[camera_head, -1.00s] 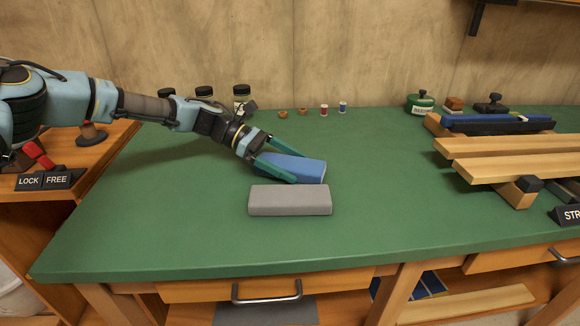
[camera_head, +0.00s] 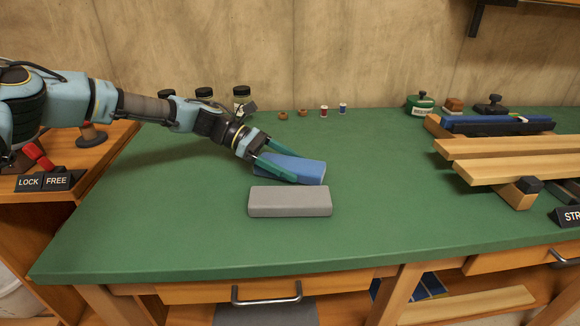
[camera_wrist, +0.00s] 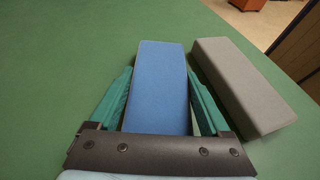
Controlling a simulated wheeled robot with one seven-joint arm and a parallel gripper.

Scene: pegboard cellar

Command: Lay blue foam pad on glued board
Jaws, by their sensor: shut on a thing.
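The blue foam pad (camera_head: 297,167) is a long block on the green bench, just behind a grey block of similar size. My gripper (camera_head: 279,163) reaches in from the left, with one green finger along each long side of the pad. In the wrist view the blue pad (camera_wrist: 160,88) lies between the two fingers of my gripper (camera_wrist: 160,97), which are shut on it. I cannot tell whether the pad is lifted off the bench. The glued board cannot be told for certain; light wooden boards (camera_head: 520,146) lie on supports at the right.
The grey block (camera_head: 290,201) lies close in front of the pad, and beside it in the wrist view (camera_wrist: 240,85). Jars (camera_head: 242,95) and small spools (camera_head: 324,110) stand at the back. A green tin (camera_head: 420,104) stands back right. The middle right of the bench (camera_head: 385,180) is clear.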

